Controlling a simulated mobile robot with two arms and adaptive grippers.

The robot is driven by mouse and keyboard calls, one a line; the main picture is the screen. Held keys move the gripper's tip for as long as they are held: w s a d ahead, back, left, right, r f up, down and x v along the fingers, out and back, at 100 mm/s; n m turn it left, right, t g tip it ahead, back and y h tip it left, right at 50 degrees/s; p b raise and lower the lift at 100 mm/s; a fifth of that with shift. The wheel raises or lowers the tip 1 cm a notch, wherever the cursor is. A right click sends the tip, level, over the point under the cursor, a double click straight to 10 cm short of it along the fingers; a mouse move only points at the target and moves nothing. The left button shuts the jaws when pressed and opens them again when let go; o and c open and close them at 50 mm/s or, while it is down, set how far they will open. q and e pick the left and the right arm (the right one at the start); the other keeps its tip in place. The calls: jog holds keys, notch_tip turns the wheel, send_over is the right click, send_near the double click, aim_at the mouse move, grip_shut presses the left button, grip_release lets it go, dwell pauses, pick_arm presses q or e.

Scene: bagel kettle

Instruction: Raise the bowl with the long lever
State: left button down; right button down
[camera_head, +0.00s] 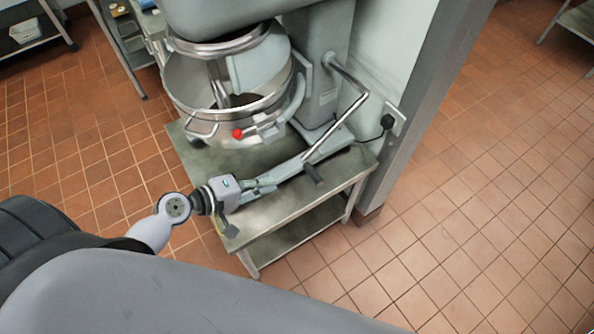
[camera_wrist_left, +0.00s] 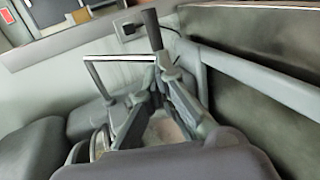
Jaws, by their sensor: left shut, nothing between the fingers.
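The steel mixer bowl (camera_head: 190,95) hangs in the mixer's bowl frame, under the mixer head. The long lever (camera_head: 338,128) is a bent metal rod at the mixer's right side; it slopes down to a dark grip (camera_head: 313,173). The lever rod (camera_wrist_left: 120,59) and its upright dark grip (camera_wrist_left: 151,28) also show in the left wrist view. My left gripper (camera_head: 266,187) is shut and empty, low over the stand's front, left of the grip. In the left wrist view its fingertips (camera_wrist_left: 164,70) appear just below the grip; contact cannot be told.
The mixer stands on a metal table (camera_head: 262,210) with a lower shelf. A small red knob (camera_head: 237,133) sits at the bowl's front. A wall post (camera_head: 408,110) with a plugged-in cord (camera_head: 387,122) rises behind. Tiled floor (camera_head: 470,220) is clear to the right.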

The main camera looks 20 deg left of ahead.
aim_at(307, 172)
pick_arm(q)
jog(key=p+x, duration=0.1)
jog(key=x, duration=0.9)
jog(key=shift+p, duration=0.4)
jog(key=shift+f+b, duration=0.25)
jog(key=shift+b, duration=0.05)
jog(key=w+d+f+t+h+b, duration=0.1)
jog(key=f+b, duration=0.5)
jog(key=b, duration=1)
jog(key=w+d+t, duration=0.1)
jog(key=w+d, duration=0.1)
jog(key=w, duration=0.1)
jog(key=shift+w+d+f+h, duration=0.2)
jog(key=shift+d+h, duration=0.05)
jog(key=shift+h, duration=0.05)
